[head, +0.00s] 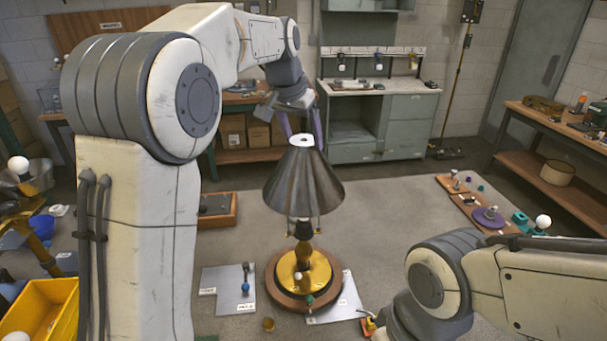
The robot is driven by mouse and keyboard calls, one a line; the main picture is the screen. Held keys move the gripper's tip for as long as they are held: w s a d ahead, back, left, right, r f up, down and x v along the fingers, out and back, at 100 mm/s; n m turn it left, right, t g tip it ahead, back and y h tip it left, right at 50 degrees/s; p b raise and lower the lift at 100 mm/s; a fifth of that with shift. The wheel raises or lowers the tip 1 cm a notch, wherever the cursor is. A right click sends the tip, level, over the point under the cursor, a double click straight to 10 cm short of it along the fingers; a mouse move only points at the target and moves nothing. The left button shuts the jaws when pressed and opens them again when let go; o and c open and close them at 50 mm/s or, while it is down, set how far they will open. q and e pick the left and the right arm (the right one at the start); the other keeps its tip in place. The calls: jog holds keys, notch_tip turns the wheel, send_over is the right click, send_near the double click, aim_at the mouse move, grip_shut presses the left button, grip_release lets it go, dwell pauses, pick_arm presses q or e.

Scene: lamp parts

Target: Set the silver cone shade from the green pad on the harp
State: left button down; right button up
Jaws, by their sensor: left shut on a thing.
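The silver cone shade (304,187) looks dark grey and streaked. It is upright over the brass lamp (304,268), with its narrow top up. My left gripper (302,132) reaches it from above and behind, its purple fingers shut on the shade's top. The harp is hidden inside the shade, so I cannot tell whether the shade rests on it. The socket and pull chains show below the rim. The lamp stands on a round wooden base. I cannot make out the green pad. My right arm enters at lower right; its gripper is out of sight.
Grey plates (232,288) lie beside the lamp. A wooden tray (217,210) is at left behind it. A yellow bin (40,312) is at lower left. A wooden strip (470,205) with small parts and bulbs lies at right. The table between lamp and strip is clear.

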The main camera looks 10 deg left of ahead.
pick_arm(q)
jog(key=shift+f, duration=0.1)
jog(key=shift+f+b, duration=1.4)
jog(key=shift+f, duration=0.55)
jog(key=shift+f+b, duration=1)
jog(key=shift+f, duration=0.2)
jog(key=shift+f+b, duration=0.45)
jog(key=shift+f, duration=0.5)
dwell(0.8)
grip_release()
